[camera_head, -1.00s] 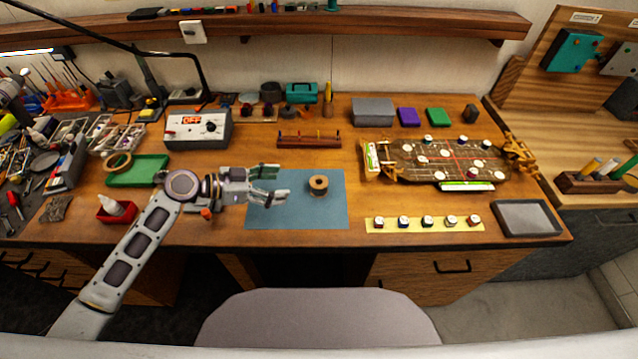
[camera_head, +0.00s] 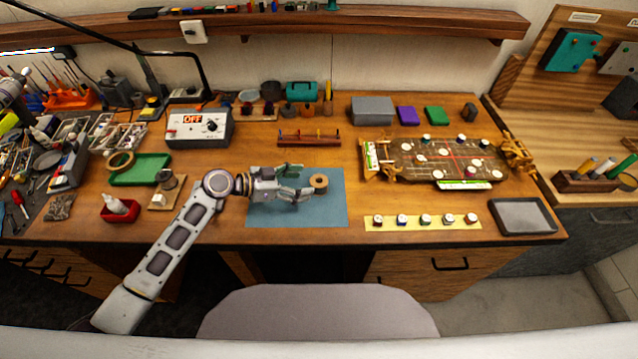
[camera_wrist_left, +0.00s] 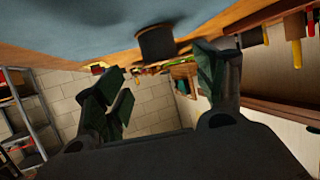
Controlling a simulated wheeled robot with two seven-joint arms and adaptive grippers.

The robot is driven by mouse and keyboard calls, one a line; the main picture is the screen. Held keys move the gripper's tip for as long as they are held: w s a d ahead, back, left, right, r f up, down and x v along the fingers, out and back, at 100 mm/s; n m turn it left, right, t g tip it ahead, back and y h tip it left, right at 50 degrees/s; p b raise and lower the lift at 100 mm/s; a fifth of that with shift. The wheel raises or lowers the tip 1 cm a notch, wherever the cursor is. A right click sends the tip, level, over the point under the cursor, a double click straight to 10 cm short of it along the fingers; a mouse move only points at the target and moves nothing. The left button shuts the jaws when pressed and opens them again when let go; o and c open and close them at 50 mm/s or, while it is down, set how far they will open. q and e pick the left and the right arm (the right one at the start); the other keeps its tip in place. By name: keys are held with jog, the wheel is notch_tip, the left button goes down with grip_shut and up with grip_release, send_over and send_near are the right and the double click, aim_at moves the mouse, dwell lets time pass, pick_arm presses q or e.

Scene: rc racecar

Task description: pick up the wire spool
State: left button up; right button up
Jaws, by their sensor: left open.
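The wire spool (camera_head: 319,182) is a small tan roll with a dark centre hole, standing on the blue mat (camera_head: 325,213). My left gripper (camera_head: 300,183) is open and low over the mat, just left of the spool, with its fingers pointing toward it. In the left wrist view the spool (camera_wrist_left: 156,43) looks dark and lies ahead of the gap between the open fingers (camera_wrist_left: 165,85). Nothing is between the fingers. My right gripper is not in view.
A wooden rack (camera_head: 309,138) stands behind the mat. A yellow strip (camera_head: 421,229) with several small round pieces lies to the right, near the brown game-like board (camera_head: 445,163). A red tray (camera_head: 120,213) and a control box marked OFF (camera_head: 199,128) are to the left.

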aim_at(314, 182)
pick_arm(q)
jog(key=shift+w+d+f, duration=0.2)
jog(key=shift+d, duration=0.4)
jog(key=shift+d+f, duration=0.1)
jog(key=shift+p+x, duration=0.75)
jog(key=shift+x, duration=1.3)
jog(key=shift+w+d+f+p, duration=0.25)
jog(key=shift+w+d+p, duration=0.05)
jog(key=shift+w+d, duration=0.1)
jog(key=c, duration=1.2)
